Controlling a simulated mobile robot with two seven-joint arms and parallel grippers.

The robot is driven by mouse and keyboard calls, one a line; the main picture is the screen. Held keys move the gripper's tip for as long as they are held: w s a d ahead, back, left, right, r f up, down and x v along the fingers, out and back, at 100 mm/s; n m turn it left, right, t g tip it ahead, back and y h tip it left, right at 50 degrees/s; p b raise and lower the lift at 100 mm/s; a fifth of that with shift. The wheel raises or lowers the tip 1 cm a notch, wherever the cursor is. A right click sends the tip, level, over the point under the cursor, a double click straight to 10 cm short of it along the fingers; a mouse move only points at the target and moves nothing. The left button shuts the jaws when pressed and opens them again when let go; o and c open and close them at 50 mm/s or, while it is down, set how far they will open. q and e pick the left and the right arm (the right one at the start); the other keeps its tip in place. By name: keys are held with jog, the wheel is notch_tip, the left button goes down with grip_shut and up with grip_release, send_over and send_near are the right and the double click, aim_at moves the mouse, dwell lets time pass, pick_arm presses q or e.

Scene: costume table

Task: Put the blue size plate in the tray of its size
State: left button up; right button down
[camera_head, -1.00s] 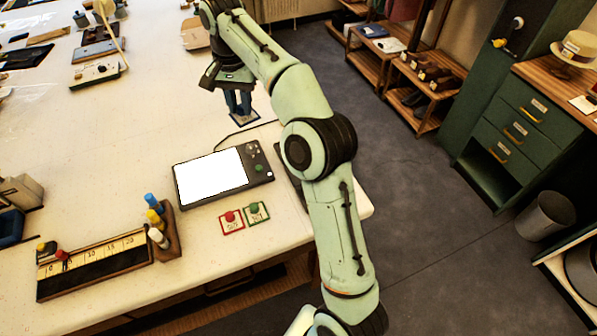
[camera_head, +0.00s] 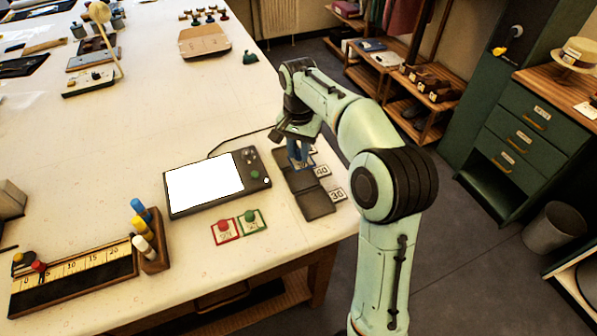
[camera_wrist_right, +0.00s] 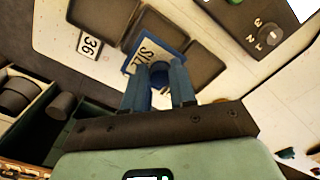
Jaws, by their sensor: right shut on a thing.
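My right gripper (camera_head: 300,158) is shut on the blue knob of the blue size plate (camera_wrist_right: 150,48). The plate has a pale face with dark lettering and a blue border; the fingers cover part of it. In the head view the gripper mostly hides the plate, above the far part of a row of dark trays (camera_head: 318,204). In the right wrist view the plate overlaps the middle tray (camera_wrist_right: 146,22). I cannot tell its exact height. Labels 40 (camera_head: 322,171) and 36 (camera_head: 337,195) lie beside the trays; another is mostly hidden. My left gripper is not in view.
A grey device with a white screen (camera_head: 205,188) lies left of the trays. Red (camera_head: 225,230) and green (camera_head: 251,220) knobbed plates lie in front of it. A ruler board (camera_head: 75,280) and a rack of pegs (camera_head: 150,245) stand at front left. The table's right edge is close to the trays.

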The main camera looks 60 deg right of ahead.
aim_at(298, 177)
jog(key=shift+f+b, duration=0.45)
jog(key=shift+f, duration=2.9)
jog(key=shift+f, duration=0.15)
jog(key=c, duration=0.9)
grip_release()
notch_tip(298, 177, up, 11)
jog(key=shift+w+r+p, duration=0.1)
jog(key=shift+r+p, duration=0.1)
jog(key=shift+p, duration=0.95)
jog(key=shift+r, duration=0.5)
